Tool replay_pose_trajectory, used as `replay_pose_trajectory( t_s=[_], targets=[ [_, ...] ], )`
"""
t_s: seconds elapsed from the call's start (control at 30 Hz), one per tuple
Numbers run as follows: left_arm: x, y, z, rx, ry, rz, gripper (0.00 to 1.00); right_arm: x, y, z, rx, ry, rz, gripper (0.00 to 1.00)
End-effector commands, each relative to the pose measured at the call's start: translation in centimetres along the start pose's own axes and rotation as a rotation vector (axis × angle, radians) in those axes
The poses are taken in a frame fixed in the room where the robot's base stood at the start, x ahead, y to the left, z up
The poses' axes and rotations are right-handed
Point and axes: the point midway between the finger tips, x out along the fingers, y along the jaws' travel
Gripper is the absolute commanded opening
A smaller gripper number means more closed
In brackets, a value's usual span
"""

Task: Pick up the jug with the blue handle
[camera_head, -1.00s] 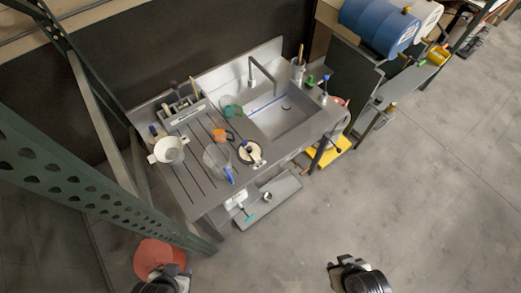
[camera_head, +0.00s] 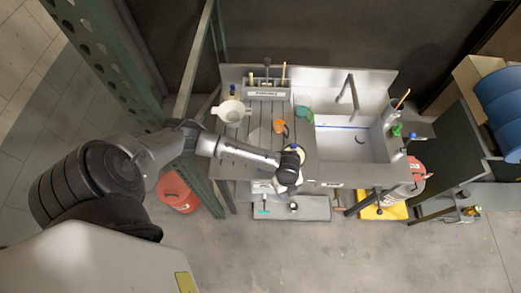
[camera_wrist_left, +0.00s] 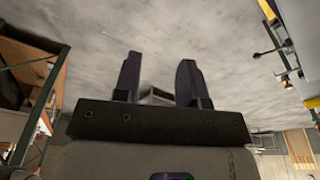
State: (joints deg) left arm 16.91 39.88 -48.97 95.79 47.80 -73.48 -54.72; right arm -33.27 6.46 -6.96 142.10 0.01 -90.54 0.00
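The jug with the blue handle cannot be made out now in the head view; my left forearm and gripper cover that part of the counter's front. My left gripper (camera_head: 288,178) is over the front edge of the sink counter (camera_head: 235,165). In the left wrist view its two fingers (camera_wrist_left: 160,80) are apart with nothing between them, and they face the concrete floor. The orange-handled jug (camera_head: 279,127) and the green-handled jug (camera_head: 303,114) stand on the drainboard behind the gripper. My right gripper is not in view.
A round pale container (camera_head: 296,153) is partly hidden by my gripper. A white pot (camera_head: 232,111) stands at left, a tool caddy (camera_head: 268,93) at the back. The sink basin (camera_head: 350,145) is right. A green metal post (camera_head: 203,185) stands left of the counter.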

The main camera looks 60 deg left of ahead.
Motion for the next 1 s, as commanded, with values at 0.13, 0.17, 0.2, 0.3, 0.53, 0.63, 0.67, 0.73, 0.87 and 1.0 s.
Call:
replay_pose_trajectory(
  t_s=[0.13, 0.17, 0.2, 0.3, 0.53, 0.63, 0.67, 0.73, 0.87, 1.0],
  targets=[
    [-2.6, -3.8, 9.7, 0.072, -0.089, 0.038, 0.38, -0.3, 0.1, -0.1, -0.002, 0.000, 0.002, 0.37],
    [-3.2, -4.2, 11.3, 0.078, -0.100, 0.041, 0.38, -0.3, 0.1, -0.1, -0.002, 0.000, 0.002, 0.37],
    [-4.1, -4.8, 13.3, 0.082, -0.113, 0.044, 0.38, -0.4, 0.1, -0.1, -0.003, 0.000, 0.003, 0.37],
    [-6.1, -5.9, 17.7, 0.085, -0.138, 0.045, 0.38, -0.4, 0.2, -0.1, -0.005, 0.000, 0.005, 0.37],
    [-9.2, -6.8, 23.2, 0.077, -0.166, 0.035, 0.38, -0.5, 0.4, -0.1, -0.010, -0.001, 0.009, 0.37],
    [-9.4, -6.9, 24.1, 0.077, -0.170, 0.033, 0.38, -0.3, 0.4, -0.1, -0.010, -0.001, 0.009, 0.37],
    [-9.3, -6.9, 24.2, 0.077, -0.170, 0.033, 0.38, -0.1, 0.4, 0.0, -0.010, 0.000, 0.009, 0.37],
    [-8.9, -6.9, 24.5, 0.076, -0.170, 0.032, 0.38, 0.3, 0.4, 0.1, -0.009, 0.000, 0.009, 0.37],
    [-7.5, -6.9, 24.7, 0.076, -0.170, 0.032, 0.38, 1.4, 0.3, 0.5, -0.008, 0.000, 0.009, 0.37],
    [-5.4, -6.8, 25.1, 0.076, -0.171, 0.033, 0.38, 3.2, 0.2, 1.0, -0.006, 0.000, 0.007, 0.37]
  ],
)
